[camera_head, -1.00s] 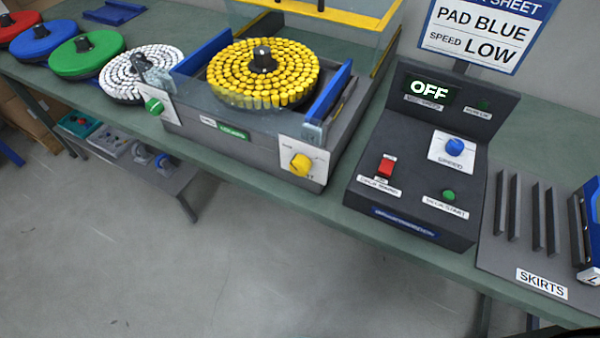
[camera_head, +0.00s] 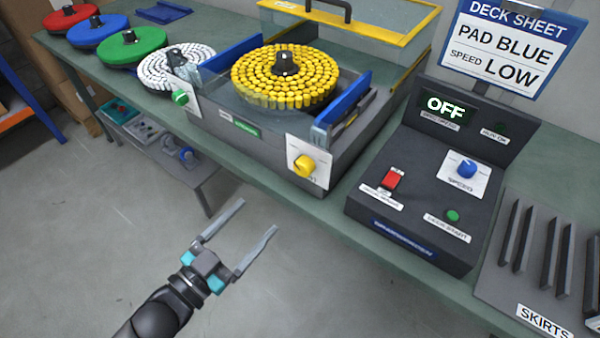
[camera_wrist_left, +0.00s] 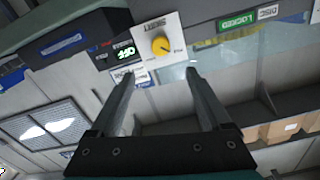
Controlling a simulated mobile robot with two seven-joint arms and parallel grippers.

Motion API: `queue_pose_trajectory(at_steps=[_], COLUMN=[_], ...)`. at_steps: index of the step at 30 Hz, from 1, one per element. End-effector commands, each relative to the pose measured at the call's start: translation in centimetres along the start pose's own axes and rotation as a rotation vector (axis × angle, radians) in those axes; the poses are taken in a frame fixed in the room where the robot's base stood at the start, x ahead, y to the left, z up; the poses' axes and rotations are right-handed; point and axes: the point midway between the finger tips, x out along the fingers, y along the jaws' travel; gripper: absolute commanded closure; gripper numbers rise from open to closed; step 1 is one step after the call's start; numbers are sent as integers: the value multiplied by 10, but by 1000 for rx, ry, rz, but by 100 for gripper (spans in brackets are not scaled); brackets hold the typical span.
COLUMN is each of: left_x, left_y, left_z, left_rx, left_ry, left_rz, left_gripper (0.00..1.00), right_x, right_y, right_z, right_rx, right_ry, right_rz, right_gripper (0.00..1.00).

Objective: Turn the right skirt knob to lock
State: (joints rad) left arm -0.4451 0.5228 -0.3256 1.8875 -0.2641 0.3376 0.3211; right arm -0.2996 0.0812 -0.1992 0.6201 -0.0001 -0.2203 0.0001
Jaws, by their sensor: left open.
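The right skirt knob is yellow (camera_head: 304,166) on a white plate (camera_head: 318,152) at the right front corner of the grey chassis (camera_head: 262,152). In the left wrist view the yellow knob (camera_wrist_left: 161,45) sits on its plate just beyond and between the fingertips, apart from them. My left gripper (camera_head: 259,216) is open and empty, below and in front of the knob, over the floor in the head view. It also shows in the left wrist view (camera_wrist_left: 160,75). A green knob (camera_head: 180,97) is at the chassis's left front. My right gripper is not in view.
A control box (camera_head: 420,190) reading OFF stands right of the chassis. A skirt rack (camera_head: 515,270) is at far right. Yellow pad (camera_head: 330,75) and white, green, blue and red pads line the bench. Space before the bench is clear.

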Motion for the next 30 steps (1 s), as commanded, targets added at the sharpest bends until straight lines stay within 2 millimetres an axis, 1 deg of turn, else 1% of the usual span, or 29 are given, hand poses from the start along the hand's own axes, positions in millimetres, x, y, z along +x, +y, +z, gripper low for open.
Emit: queue_pose_trajectory(at_steps=[5,24,30], left_x=[22,123,142], left_y=[-1,-1,-1], left_z=[0,1,2], left_rx=[3,2,1], left_ry=[3,0,-2], left_rz=[-1,-3,-3], left_gripper=[19,19,19], right_x=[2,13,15], right_y=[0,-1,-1], right_z=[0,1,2], right_rx=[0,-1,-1], right_ry=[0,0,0], right_rz=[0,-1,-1], right_gripper=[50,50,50])
